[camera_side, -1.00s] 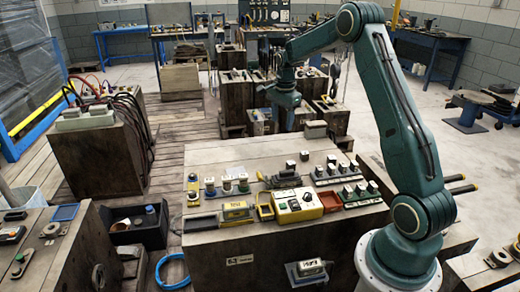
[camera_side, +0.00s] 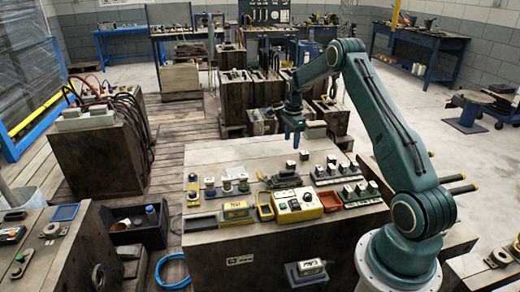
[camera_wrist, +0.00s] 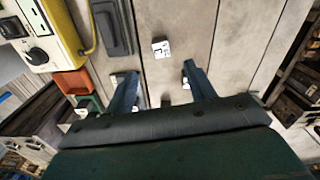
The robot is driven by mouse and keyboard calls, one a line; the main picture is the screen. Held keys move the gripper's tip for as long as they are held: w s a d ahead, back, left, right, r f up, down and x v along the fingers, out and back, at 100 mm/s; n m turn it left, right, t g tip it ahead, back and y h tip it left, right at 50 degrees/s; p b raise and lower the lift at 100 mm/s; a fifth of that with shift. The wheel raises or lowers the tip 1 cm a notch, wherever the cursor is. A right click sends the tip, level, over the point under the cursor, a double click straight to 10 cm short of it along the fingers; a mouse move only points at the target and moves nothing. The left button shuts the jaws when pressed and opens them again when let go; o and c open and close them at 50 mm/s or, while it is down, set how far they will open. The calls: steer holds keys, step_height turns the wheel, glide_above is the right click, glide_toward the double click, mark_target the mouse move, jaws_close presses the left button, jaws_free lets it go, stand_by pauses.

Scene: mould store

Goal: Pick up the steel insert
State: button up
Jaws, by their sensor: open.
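My gripper (camera_side: 292,142) is open above the back part of the wooden work block, with nothing between its fingers. In the wrist view both blue fingers (camera_wrist: 158,72) show apart. A small cube with a white lettered face (camera_wrist: 161,49) lies on the planks just beyond and between the fingertips. Similar small cubes stand in the side view, one near the gripper (camera_side: 304,156) and one further forward (camera_side: 291,167). I cannot tell for sure which piece is the steel insert. Other small pieces by the fingers are partly hidden in the wrist view.
A yellow control box (camera_side: 297,206) stands at the front of the wooden block (camera_side: 225,155), beside an orange-red tray (camera_side: 329,200). Racks with several pieces (camera_side: 360,193) are on the right, and several knobs (camera_side: 227,186) on the left. The block's back left is bare.

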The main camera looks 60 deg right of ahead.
glide_above(290, 163)
step_height(290, 163, down, 7)
steer(key=shift+r, duration=0.15)
steer(key=shift+d+f, duration=0.1)
steer(key=shift+f, duration=2.5)
jaws_close()
